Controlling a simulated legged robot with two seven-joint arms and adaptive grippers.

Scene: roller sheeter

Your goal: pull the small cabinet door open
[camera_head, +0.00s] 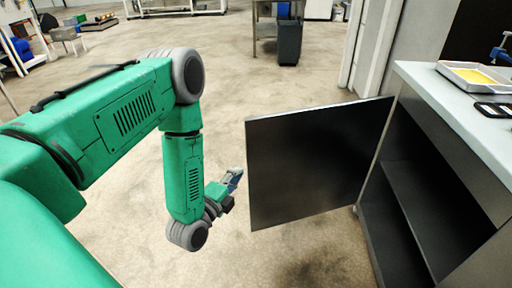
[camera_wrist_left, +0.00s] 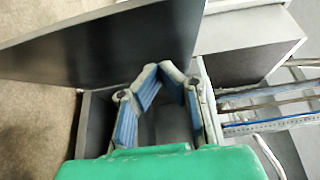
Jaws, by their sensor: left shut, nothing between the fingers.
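The small cabinet door (camera_head: 310,165) is a dark flat panel. It stands wide open, swung out to the left from the far side of the cabinet (camera_head: 480,128), and the dark shelves inside show. No handle is visible on the face I see. My left gripper (camera_head: 234,180) is shut and empty, close beside the door's free left edge; I cannot tell whether it touches. In the left wrist view the door (camera_wrist_left: 110,45) spans the upper left beyond the blue-padded fingers (camera_wrist_left: 172,72). My right gripper is not in view.
The light countertop (camera_head: 440,100) above the cabinet holds a tray with yellow contents (camera_head: 485,76) and a small blue item (camera_head: 503,50) at the right edge. A dark bin (camera_head: 289,42) stands at the back. The floor left of the door is clear.

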